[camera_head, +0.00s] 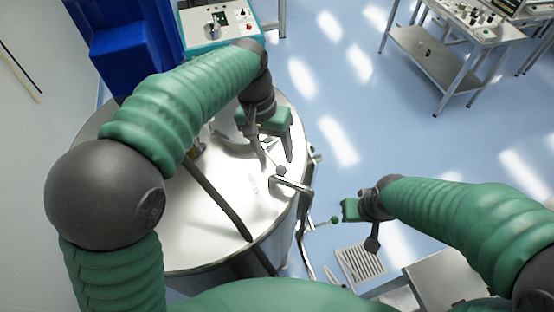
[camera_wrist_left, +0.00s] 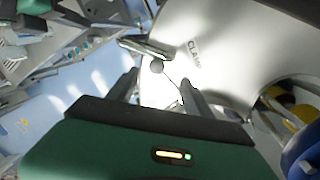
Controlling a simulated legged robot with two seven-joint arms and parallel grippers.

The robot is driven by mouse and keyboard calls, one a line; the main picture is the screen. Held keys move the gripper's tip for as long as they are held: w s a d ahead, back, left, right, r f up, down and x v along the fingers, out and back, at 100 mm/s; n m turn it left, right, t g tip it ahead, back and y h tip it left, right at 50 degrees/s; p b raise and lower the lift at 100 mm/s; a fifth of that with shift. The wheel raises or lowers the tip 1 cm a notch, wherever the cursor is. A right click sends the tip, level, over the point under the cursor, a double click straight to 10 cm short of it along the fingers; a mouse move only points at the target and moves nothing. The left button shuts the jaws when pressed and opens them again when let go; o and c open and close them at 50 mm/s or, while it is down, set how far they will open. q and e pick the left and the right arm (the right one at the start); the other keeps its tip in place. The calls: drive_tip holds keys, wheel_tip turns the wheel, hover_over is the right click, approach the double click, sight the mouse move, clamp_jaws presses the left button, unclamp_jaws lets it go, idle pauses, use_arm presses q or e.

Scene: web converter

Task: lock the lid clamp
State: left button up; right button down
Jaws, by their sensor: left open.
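The round metal lid (camera_head: 185,235) lies on a vessel at the left. The lid clamp (camera_head: 292,184) is a bent metal bar with a grey ball end at the lid's right edge. In the left wrist view the clamp (camera_wrist_left: 145,46) and its ball are just beyond my fingertips, beside printed lettering on the lid. My left gripper (camera_head: 279,160) points down over the lid beside the ball; it also shows in the left wrist view (camera_wrist_left: 158,88). Its fingers are apart with nothing seen gripped between them. My right gripper (camera_head: 350,209) is right of the vessel; its fingers are unclear.
A thin rod with a green ball knob (camera_head: 335,219) sticks out from the vessel's side near my right gripper. A dark bar (camera_head: 218,200) crosses the lid. A control box (camera_head: 219,25) stands behind. A metal cart (camera_head: 430,50) is far right, with open floor between.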

sight(278, 165)
use_arm(q)
drive_tip(key=f, duration=0.2)
drive_tip(key=d+f+p, duration=0.1)
drive_tip(key=f, duration=0.3)
drive_tip(key=shift+s+d, duration=0.1)
drive_tip(key=shift+d, duration=0.2)
drive_tip(key=shift+a, duration=0.25)
drive_tip(key=c, duration=0.9)
drive_tip(key=shift+r, duration=0.1)
clamp_jaws()
